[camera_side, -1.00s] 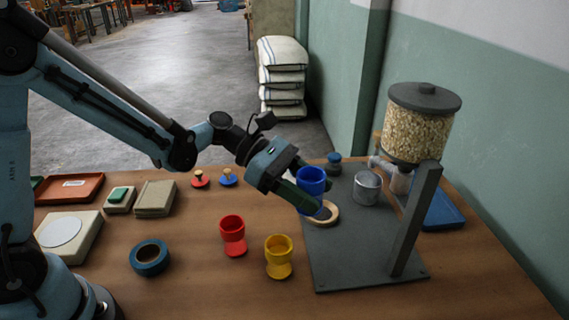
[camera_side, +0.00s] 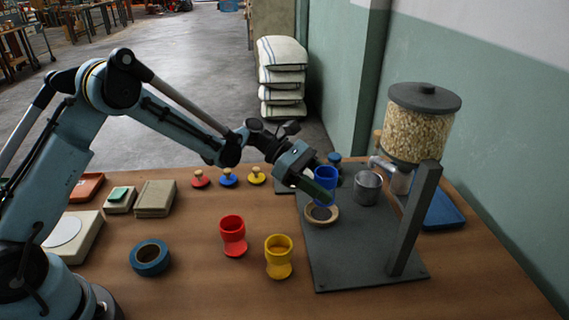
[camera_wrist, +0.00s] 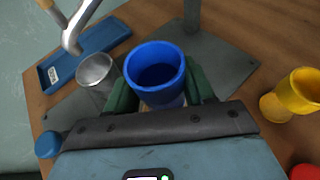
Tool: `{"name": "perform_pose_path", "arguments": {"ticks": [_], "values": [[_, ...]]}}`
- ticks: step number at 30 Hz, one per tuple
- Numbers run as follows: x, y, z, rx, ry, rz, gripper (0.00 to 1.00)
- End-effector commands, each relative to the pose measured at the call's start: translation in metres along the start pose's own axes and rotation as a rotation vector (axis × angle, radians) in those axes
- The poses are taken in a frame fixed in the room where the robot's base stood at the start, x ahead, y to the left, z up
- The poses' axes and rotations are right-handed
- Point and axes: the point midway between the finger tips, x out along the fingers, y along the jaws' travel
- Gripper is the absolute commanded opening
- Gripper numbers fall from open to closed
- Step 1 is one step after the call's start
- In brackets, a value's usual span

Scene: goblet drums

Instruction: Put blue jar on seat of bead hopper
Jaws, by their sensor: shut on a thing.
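The blue jar (camera_side: 326,174) is a waisted cup with an open top, held nearly upright in my gripper (camera_side: 321,187). In the wrist view the jar (camera_wrist: 156,66) sits between the green fingers of my gripper (camera_wrist: 160,90), which are shut on it. The seat, a pale wooden ring (camera_side: 321,221), lies on the grey base plate of the bead hopper (camera_side: 418,125). The jar's foot is over the back part of the ring, and the ring's grey middle shows in front of it. I cannot tell whether foot and ring touch.
A metal cup (camera_side: 367,187) stands close right of the jar, under the hopper spout. The hopper's post (camera_side: 415,220) rises farther right. A red jar (camera_side: 232,236) and a yellow jar (camera_side: 279,256) stand left of the plate. A blue tray (camera_side: 443,211) lies behind.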

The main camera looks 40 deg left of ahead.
Motion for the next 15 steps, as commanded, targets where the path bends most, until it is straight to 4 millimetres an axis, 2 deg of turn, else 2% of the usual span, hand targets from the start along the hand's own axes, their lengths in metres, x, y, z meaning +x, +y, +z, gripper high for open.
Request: {"name": "perform_pose_path", "arguments": {"ticks": [4,12,15], "values": [[-0.002,0.005,-0.007,0.0,-0.001,0.0,0.21],[0.011,0.005,-0.036,0.0,-0.001,0.0,0.21],[0.013,0.005,-0.041,0.0,-0.001,0.0,0.21]]}}
